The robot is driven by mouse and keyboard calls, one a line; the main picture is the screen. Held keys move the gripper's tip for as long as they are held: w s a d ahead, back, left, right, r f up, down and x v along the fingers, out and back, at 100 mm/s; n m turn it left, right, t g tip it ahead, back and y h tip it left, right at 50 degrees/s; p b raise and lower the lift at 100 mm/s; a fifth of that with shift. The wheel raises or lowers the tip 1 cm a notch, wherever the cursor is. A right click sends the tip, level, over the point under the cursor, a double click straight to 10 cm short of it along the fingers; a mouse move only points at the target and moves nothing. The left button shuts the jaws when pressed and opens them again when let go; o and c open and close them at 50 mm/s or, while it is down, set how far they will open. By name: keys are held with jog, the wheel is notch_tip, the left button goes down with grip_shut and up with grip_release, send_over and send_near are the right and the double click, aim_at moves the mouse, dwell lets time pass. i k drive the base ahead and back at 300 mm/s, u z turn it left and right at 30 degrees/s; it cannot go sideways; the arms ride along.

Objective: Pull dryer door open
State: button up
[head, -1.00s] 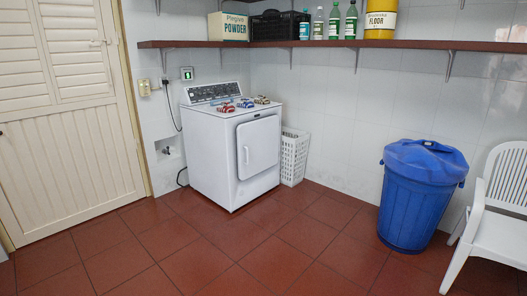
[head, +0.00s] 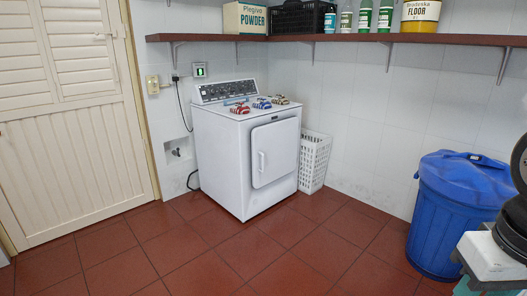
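The white dryer (head: 222,165) stands against the back wall, left of the middle of the head view. Its door (head: 275,152) is on the front face and looks closed. Part of my arm shows at the right edge of the head view, well apart from the dryer. My gripper is not in view.
A white laundry basket (head: 314,161) stands right of the dryer. A blue lidded bin (head: 447,225) stands at the right. Small striped items (head: 262,103) lie on the dryer. A shelf (head: 345,38) runs above. The red tiled floor (head: 200,255) before the dryer is clear.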

aim_at(274, 146)
jog(key=u, duration=0.45)
jog(key=i, duration=2.1)
jog(key=z, duration=0.25)
jog(key=i, duration=1.5)
jog(key=z, duration=0.35)
